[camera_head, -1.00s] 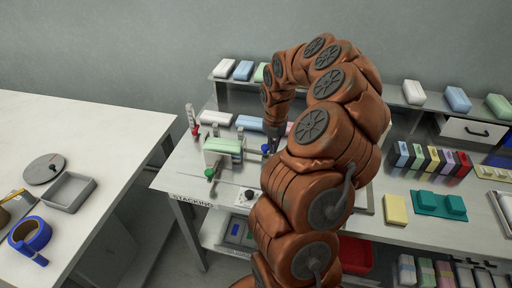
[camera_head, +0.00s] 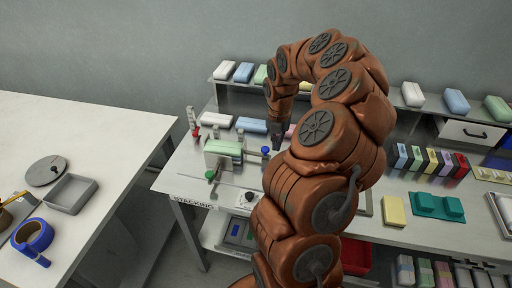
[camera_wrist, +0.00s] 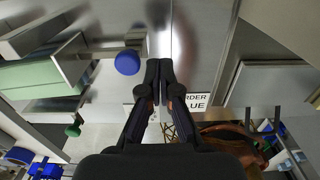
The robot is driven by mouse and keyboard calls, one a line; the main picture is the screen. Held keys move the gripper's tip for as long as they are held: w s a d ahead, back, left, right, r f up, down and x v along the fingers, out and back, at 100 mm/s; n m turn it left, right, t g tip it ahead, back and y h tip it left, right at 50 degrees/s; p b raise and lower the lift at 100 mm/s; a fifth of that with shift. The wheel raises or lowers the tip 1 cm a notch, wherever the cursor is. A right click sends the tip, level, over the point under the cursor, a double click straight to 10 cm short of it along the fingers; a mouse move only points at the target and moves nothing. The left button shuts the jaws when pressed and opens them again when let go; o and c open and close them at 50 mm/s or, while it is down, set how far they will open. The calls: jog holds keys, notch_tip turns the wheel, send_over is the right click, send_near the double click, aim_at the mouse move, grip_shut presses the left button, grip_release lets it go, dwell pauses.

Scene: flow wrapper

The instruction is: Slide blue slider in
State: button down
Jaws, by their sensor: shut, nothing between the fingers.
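The blue slider's round knob (camera_head: 265,150) is at the right side of a small metal fixture on the bench. In the wrist view the blue knob (camera_wrist: 127,62) is on a metal rod beside a metal plate (camera_wrist: 75,60). A green block (camera_head: 222,147) sits in the fixture, and a green knob (camera_head: 210,175) is at its front. My gripper (camera_head: 277,146) is shut and empty, pointing down just right of the blue knob. In the wrist view my gripper's fingertips (camera_wrist: 160,64) are together, with a visible gap to the knob.
A red-knobbed part (camera_head: 195,132) stands behind the fixture to the left. A white and a blue block (camera_head: 252,125) lie behind it. A small box with a black dial (camera_head: 248,196) is in front.

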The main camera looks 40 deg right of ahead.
jog(key=shift+r+p, duration=1.1)
jog(key=shift+r, duration=1.45)
